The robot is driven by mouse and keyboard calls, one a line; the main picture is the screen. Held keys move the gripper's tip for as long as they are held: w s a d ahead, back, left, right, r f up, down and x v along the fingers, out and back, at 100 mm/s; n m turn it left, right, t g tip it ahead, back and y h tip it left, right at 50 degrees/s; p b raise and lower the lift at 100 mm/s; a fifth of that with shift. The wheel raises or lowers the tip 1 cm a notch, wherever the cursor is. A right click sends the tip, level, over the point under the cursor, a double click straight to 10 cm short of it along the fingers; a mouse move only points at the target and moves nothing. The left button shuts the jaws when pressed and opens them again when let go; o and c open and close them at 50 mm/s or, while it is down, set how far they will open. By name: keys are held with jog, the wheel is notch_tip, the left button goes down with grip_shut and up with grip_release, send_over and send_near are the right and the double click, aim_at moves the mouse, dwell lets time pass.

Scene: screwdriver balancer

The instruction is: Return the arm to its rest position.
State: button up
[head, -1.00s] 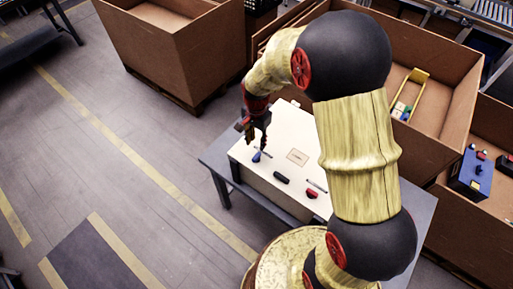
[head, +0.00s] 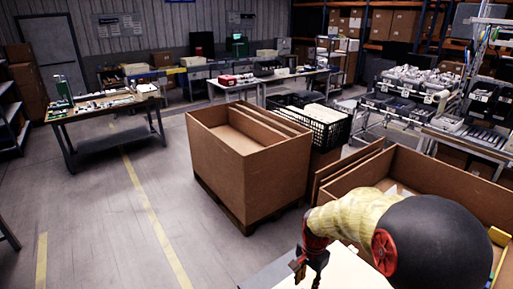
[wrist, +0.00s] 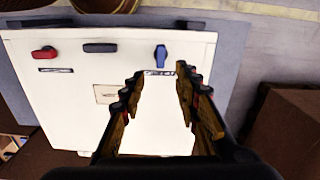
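My gripper (head: 308,266) points down over the white box (head: 348,270) at the bottom of the head view. In the wrist view my gripper (wrist: 160,76) has its two fingers apart, with only the white top of the box (wrist: 65,115) visible between them. A blue-handled piece (wrist: 160,54) stands beyond the fingertips, apart from them. A red-handled piece (wrist: 44,52) and a black-handled piece (wrist: 100,47) are to its left, near the box's far edge. The handled pieces are out of the head view, and part of my arm covers its lower right.
A large brown crate (head: 215,165) stands behind the box, with another brown crate (head: 365,178) to the right, close to my arm. A black basket (head: 322,128) and a workbench (head: 110,103) are farther back. The floor (head: 90,220) at left is clear.

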jog(key=s+r+n+t+b, duration=0.2)
jog(key=s+r+n+b, duration=0.3)
jog(key=s, duration=0.6)
jog(key=s+r+n+t+b, duration=0.3)
jog(key=s+r+n+b, duration=0.2)
jog(key=s+b, duration=0.4)
jog(key=shift+s+r+t, duration=0.3)
jog(key=shift+s+r, duration=0.1)
jog(key=shift+s, duration=0.75)
